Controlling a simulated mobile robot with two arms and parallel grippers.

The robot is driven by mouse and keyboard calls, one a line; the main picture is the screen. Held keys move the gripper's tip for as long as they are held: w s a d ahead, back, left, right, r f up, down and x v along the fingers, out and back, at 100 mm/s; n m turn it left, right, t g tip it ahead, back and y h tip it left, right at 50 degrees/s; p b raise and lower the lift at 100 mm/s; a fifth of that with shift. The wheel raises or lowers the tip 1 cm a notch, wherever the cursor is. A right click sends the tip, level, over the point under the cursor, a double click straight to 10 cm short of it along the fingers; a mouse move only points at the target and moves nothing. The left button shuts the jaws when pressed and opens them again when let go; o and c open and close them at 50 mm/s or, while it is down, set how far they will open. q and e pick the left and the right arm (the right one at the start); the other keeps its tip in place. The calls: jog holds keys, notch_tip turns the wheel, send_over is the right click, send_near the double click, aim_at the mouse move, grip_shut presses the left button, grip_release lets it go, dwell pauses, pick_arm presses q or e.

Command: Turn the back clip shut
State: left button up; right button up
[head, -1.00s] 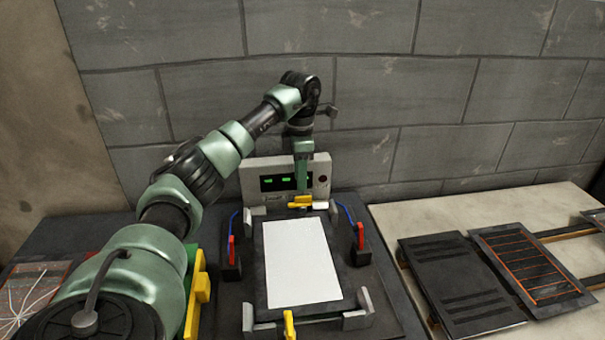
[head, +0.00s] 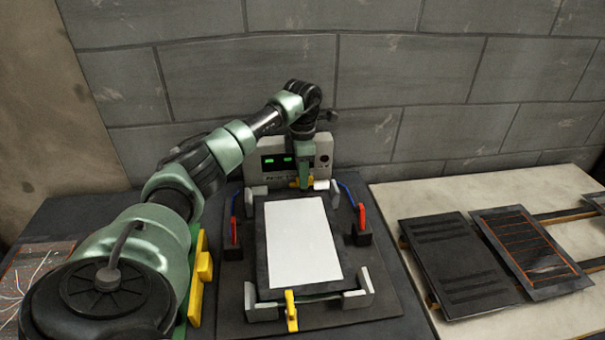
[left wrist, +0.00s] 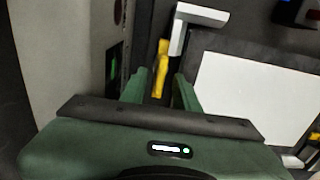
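The back clip (head: 293,184) is a small yellow bar behind the white sheet (head: 300,240) of the framed panel. In the left wrist view, the clip (left wrist: 161,70) lies roughly along the panel's back edge, not across it. My left gripper (head: 306,189) points down at the clip and hides part of it in the head view. In the left wrist view, its two green fingers (left wrist: 160,90) stand apart, one on each side of the clip's near end, with small gaps showing. My right gripper is in neither view.
A grey box with green displays (head: 290,160) stands close behind the clip. A yellow front clip (head: 291,310) lies across the panel's front edge. Red levers (head: 234,230) (head: 362,216) stand at both sides. Dark panels (head: 455,265) lie on the right bench.

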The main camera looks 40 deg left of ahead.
pick_arm(q)
grip_shut()
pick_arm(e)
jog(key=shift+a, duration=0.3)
pick_arm(q)
jog(key=shift+n, duration=0.4)
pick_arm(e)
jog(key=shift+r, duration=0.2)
pick_arm(q)
jog(key=n+p, duration=0.2)
jog(key=shift+r+n, duration=0.15)
jog(key=shift+n, duration=0.25)
jog(key=n+p, duration=0.1)
jog(key=n, duration=0.3)
jog(key=shift+d+n+p, duration=0.2)
jog(key=shift+n+p, duration=0.1)
jog(key=shift+p, duration=0.05)
jog(key=n+p, duration=0.2)
jog(key=n, duration=0.3)
jog(key=shift+d, duration=0.1)
jog(key=n+p, duration=0.1)
jog(key=n, duration=0.3)
jog(key=shift+w+n, duration=0.15)
jog(key=shift+n, duration=0.15)
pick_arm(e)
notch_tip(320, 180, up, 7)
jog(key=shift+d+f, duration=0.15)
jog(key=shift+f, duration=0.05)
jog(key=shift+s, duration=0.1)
